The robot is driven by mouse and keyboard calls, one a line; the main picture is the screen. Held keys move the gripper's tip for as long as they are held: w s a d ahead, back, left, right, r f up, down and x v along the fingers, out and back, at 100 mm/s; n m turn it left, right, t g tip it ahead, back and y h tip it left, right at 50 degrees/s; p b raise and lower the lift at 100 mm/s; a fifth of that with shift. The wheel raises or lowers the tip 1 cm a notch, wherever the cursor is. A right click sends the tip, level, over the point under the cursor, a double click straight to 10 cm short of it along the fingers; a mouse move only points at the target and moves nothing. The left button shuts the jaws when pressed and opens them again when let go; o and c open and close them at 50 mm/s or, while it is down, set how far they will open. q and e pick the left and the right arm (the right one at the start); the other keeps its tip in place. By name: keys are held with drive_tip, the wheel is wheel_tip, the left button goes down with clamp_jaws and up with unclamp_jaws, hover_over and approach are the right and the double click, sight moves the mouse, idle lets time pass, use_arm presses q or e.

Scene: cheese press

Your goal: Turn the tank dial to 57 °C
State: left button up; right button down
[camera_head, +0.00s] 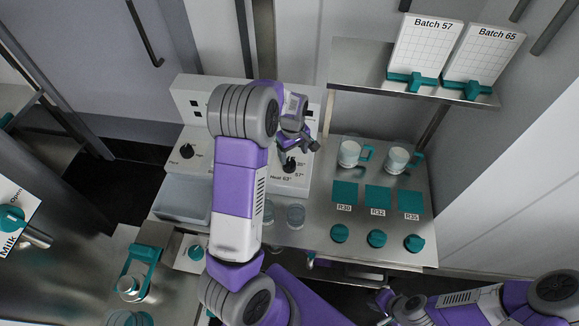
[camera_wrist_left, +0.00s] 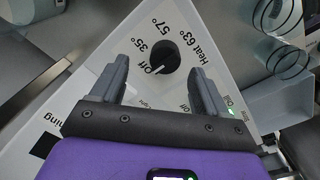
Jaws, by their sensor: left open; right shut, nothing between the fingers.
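The tank dial (camera_head: 289,166) is a black knob on the white sloped panel, with 35°, 57° and Heat 63° printed around it. In the left wrist view the dial (camera_wrist_left: 165,58) has a white mark that points to the lower left, near a short label beside 35°. My left gripper (camera_head: 298,144) is open just above the dial. In the wrist view its two fingers (camera_wrist_left: 160,72) stand apart, with the dial between and slightly beyond their tips. Whether they touch it cannot be told. My right gripper (camera_head: 382,302) is shut and empty at the lower right, away from the panel.
Another black knob (camera_head: 187,150) sits left on the same machine. Glass jars (camera_head: 295,214) stand just below the panel. Teal-handled mugs (camera_head: 349,153), teal squares and teal round lids (camera_head: 377,239) occupy the right counter. A shelf (camera_head: 356,78) holds Batch 57 and Batch 65 cards.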

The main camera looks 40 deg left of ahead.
sight(289, 162)
use_arm(q)
drive_tip(key=shift+s+a+r+n, duration=0.15)
drive_tip(key=shift+a+r+n, duration=0.2)
drive_tip(key=shift+a, duration=0.25)
drive_tip(key=shift+a+f, duration=0.15)
drive_tip(key=shift+f, duration=0.05)
wheel_tip(289, 162, down, 7)
drive_tip(key=shift+r+b, duration=0.1)
drive_tip(key=shift+b, duration=0.75)
drive_tip(key=shift+c, duration=0.2)
drive_tip(key=c, duration=1)
